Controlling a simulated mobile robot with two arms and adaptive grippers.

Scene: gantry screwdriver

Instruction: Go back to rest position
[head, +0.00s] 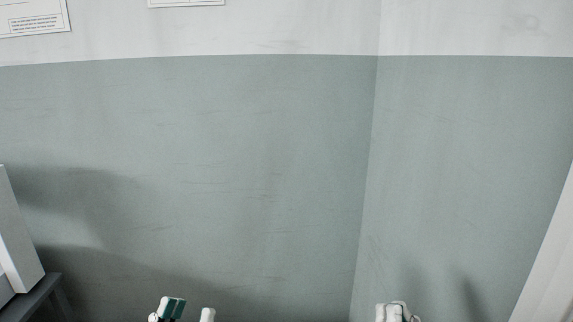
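Only the tips of my grippers show, at the bottom edge of the head view. My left gripper (187,312) has two pale fingertips apart, with a dark green face on the left one and a gap between them. No held object shows in that gap. My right gripper (397,312) shows pale fingertips close together or overlapping, so its opening cannot be judged. The rest of both grippers and the arms is below the picture.
A grey-green and white wall (220,140) with a corner right of centre fills the view. A pale box-like thing (17,235) stands by a dark frame (38,295) at the left edge. A white slanted surface (550,260) is at the right edge.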

